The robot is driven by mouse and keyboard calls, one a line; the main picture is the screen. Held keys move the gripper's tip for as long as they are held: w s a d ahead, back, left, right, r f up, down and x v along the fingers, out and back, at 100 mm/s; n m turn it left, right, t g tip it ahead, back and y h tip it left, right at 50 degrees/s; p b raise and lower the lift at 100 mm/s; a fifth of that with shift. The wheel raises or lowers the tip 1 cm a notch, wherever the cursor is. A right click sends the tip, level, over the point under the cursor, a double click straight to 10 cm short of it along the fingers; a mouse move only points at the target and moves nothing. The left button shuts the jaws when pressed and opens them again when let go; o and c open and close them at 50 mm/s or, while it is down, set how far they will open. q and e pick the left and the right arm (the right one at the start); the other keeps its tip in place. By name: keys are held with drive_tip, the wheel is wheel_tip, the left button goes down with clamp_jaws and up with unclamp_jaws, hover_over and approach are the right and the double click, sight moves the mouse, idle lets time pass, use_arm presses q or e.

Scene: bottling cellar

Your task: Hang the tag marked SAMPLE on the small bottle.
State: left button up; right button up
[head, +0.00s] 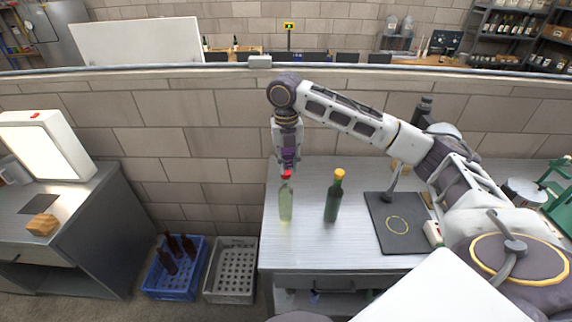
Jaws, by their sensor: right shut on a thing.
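My left gripper is out of view.
A dark mat (381,239) with a ring mark lies right of the bottles. A blue crate (152,281) with dark bottles and a grey crate (231,296) stand on the floor at left. A tiled wall (180,150) rises behind the worktop.

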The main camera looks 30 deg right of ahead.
idle(0.5)
drive_tip(key=shift+f, duration=0.15)
wheel_tip(320, 180, down, 8)
drive_tip(key=shift+r, duration=0.2)
idle(0.8)
idle(0.3)
drive_tip(key=shift+y, duration=0.3)
drive_tip(key=shift+f, duration=2.35)
idle(3.0)
